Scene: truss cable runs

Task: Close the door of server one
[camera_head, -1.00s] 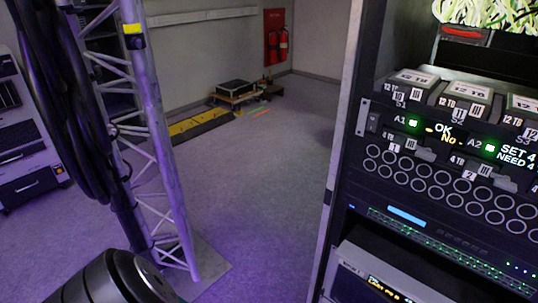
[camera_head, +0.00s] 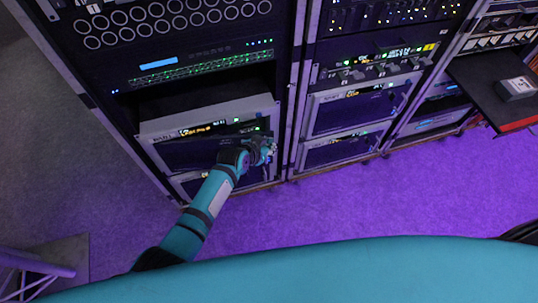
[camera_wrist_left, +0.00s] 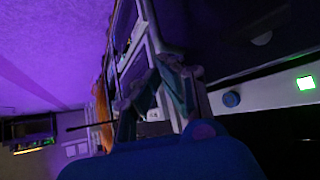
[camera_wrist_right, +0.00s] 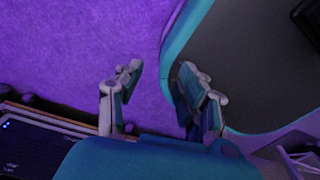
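In the head view, a server (camera_head: 200,124) with a grey casing and a dark front panel (camera_head: 190,152) sits low in the left rack, below a row of green lights. I cannot read which server number it bears, or tell how far its door stands open. My left gripper (camera_head: 266,150) is at the right end of that front. In the left wrist view its fingers (camera_wrist_left: 155,98) are apart, with pale surfaces seen between them; contact is unclear. My right gripper (camera_wrist_right: 158,98) is open and empty in the right wrist view, above purple-lit floor.
Another server (camera_head: 190,182) sits just below. The neighbouring rack holds two more boxes (camera_head: 352,108). At the far right a dark shelf (camera_head: 492,85) sticks out with a small grey box on it. A truss foot (camera_head: 45,268) stands lower left. Floor before the racks is clear.

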